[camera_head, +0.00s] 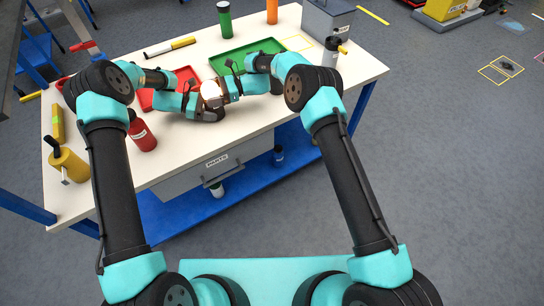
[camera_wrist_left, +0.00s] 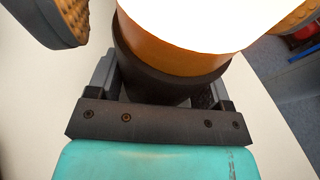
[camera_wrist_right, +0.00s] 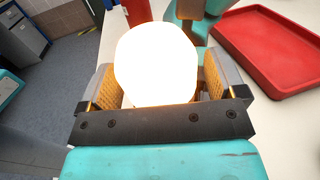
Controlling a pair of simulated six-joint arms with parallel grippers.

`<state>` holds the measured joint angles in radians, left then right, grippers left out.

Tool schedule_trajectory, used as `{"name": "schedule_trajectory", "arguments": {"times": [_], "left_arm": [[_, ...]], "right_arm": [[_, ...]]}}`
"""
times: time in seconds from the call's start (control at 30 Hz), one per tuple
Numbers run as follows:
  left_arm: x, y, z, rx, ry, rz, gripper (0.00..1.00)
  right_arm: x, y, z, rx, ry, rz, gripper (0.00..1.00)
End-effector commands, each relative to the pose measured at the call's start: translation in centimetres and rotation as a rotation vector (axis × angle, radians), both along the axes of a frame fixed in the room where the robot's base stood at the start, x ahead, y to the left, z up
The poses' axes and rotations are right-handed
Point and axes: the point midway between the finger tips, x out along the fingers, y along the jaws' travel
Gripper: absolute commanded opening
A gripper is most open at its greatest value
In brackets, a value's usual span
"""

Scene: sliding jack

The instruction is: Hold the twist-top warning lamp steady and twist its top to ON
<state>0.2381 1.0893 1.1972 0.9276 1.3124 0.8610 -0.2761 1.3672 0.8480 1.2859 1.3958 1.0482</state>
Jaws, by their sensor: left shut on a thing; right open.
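The warning lamp (camera_head: 210,91) has a bright white top, which looks lit. In the left wrist view the lamp (camera_wrist_left: 175,62) shows an orange band above a dark base. My left gripper (camera_wrist_left: 165,92) is shut on the dark base, above the table. My right gripper (camera_wrist_right: 160,82) is open, with its yellow-padded fingers on either side of the glowing white top (camera_wrist_right: 157,62) and gaps visible beside it. In the left wrist view the right fingers stand apart from the lamp. Any ON marking is not readable.
The white table (camera_head: 190,150) holds a red tray (camera_head: 178,78), a green tray (camera_head: 262,50), a red bottle (camera_head: 142,134) and a yellow canister (camera_head: 70,164). A grey box (camera_head: 326,18) stands at the back right. The table's front middle is clear.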

Motion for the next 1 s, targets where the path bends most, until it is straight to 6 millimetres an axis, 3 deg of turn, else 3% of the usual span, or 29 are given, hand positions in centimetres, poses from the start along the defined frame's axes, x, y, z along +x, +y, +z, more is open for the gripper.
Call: {"name": "schedule_trajectory", "arguments": {"times": [1.0], "left_arm": [[-0.02, 0.00, -0.03, 0.000, 0.001, 0.000, 0.54]], "right_arm": [[-0.10, -0.05, 0.03, -0.001, 0.003, -0.627, 0.90]]}}
